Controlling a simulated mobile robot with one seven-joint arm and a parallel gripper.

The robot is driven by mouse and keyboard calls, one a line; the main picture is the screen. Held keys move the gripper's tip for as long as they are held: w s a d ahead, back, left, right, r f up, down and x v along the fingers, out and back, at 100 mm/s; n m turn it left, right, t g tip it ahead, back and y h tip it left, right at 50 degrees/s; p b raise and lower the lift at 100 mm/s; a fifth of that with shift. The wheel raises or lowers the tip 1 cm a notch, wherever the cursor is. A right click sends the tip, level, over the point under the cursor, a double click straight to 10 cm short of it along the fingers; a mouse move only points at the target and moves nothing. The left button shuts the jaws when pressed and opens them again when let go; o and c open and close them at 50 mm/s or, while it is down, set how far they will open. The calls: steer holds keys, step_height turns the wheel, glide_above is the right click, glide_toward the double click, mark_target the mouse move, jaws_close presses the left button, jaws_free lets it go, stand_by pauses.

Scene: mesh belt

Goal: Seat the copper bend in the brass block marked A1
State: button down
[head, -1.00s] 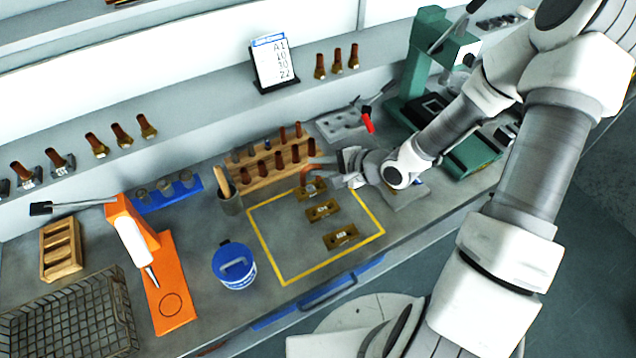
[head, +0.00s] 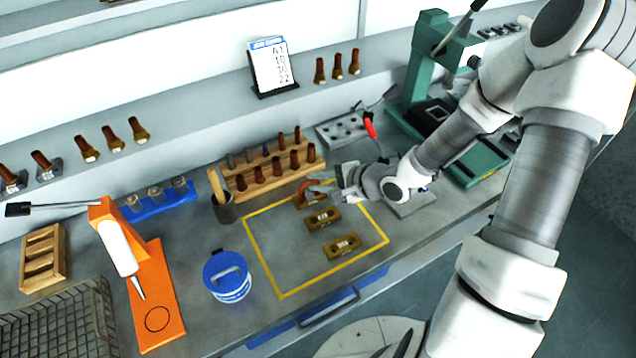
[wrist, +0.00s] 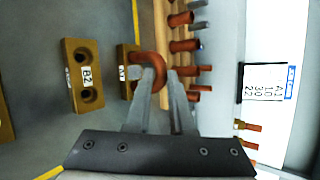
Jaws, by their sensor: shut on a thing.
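The copper bend (wrist: 154,70) is a U-shaped tube held between the fingers of my gripper (wrist: 160,84), in the wrist view. Its ends point left at a brass block (wrist: 123,66), whose label is partly hidden and seems to read A1. I cannot tell whether the ends are inside its holes. In the head view the bend (head: 302,189) is right at the far block (head: 309,203), with my gripper (head: 315,189) beside it. The A2 block (wrist: 82,78) shows two open holes; it is the middle block (head: 322,219) in the head view.
A third brass block (head: 343,246) lies nearer the front inside the yellow outline (head: 262,258). A wooden rack (head: 240,190) of copper pieces stands close behind the far block. A blue-lidded tub (head: 227,276) and a cup (head: 224,210) stand to the left.

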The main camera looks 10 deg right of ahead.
steer(key=c, duration=0.8)
jaws_free()
steer(key=shift+o, duration=0.2)
steer(key=shift+r, duration=0.1)
steer(key=p+v, duration=0.4)
steer(key=v, duration=0.8)
steer(key=shift+p, duration=0.3)
